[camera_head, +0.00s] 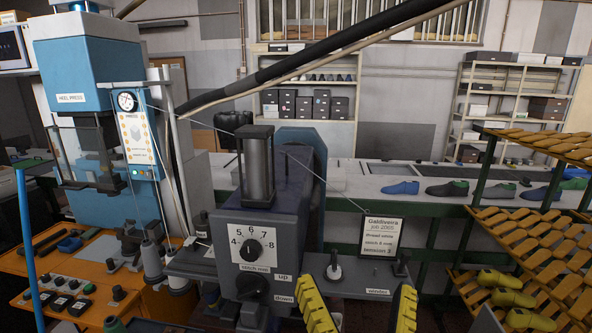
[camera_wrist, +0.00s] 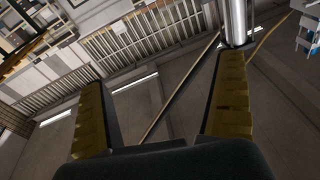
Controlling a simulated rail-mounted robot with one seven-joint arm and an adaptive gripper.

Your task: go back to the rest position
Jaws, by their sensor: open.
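My gripper (camera_head: 360,308) shows at the bottom of the head view, in front of the dark stitching machine. Its two yellow ribbed fingers stand wide apart with nothing between them. In the wrist view my gripper (camera_wrist: 160,112) is also open and empty, with the fingers pointing up toward the ceiling, a barred window band and a bright metal post. The stitching machine (camera_head: 290,215) has a stitch dial (camera_head: 251,250), a lever marked up and down, and a hanging job card (camera_head: 381,236).
A blue heel press (camera_head: 95,110) stands at the left beside an orange bench (camera_head: 60,270). A rack (camera_head: 510,230) with yellow lasts is at the right. Several shoes, one blue (camera_head: 400,188), line a conveyor behind. A dark pole (camera_head: 330,47) crosses the upper view.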

